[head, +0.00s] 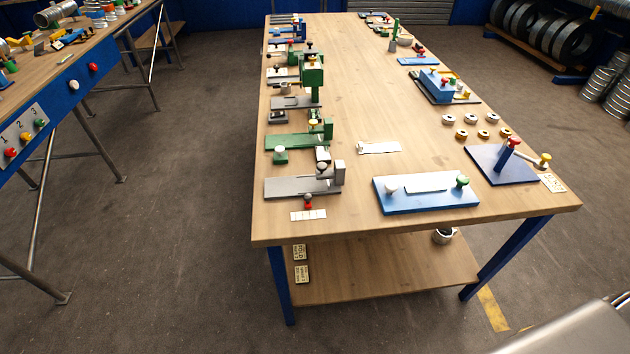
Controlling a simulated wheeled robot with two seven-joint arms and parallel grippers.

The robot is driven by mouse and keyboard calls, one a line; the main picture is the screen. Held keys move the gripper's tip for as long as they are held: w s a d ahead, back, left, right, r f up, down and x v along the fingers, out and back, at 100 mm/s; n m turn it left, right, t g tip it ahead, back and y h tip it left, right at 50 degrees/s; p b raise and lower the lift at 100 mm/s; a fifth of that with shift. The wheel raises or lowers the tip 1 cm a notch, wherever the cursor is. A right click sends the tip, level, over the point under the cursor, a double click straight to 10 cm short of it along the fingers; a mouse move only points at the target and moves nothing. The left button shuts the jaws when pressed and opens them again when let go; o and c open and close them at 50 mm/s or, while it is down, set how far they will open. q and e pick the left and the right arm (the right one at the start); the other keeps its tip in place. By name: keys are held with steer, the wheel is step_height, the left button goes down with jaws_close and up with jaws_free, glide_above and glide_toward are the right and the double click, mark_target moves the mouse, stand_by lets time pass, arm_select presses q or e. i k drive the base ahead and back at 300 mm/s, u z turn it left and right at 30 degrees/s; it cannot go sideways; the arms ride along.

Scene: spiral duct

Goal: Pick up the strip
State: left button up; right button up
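A pale, whitish strip (379,147) lies flat on the wooden table (370,90), near the middle of its width. Its ends look slightly uneven. Another light flat strip (426,184) lies on a blue plate (425,197) with a white knob and a green knob, near the table's front edge. I cannot tell which of the two the task means. Neither of my grippers shows in the head view.
Green and grey bench tools (303,183) line the table's left side. Several small rings (483,118) and a dark blue stand (502,165) are at the right. The wood around the middle strip is clear. Another workbench (75,50) stands at the left, across open floor.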

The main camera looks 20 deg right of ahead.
mark_target(362, 148)
steer(key=z, duration=2.5)
steer(key=i, duration=1.15)
steer(key=u, duration=2.3)
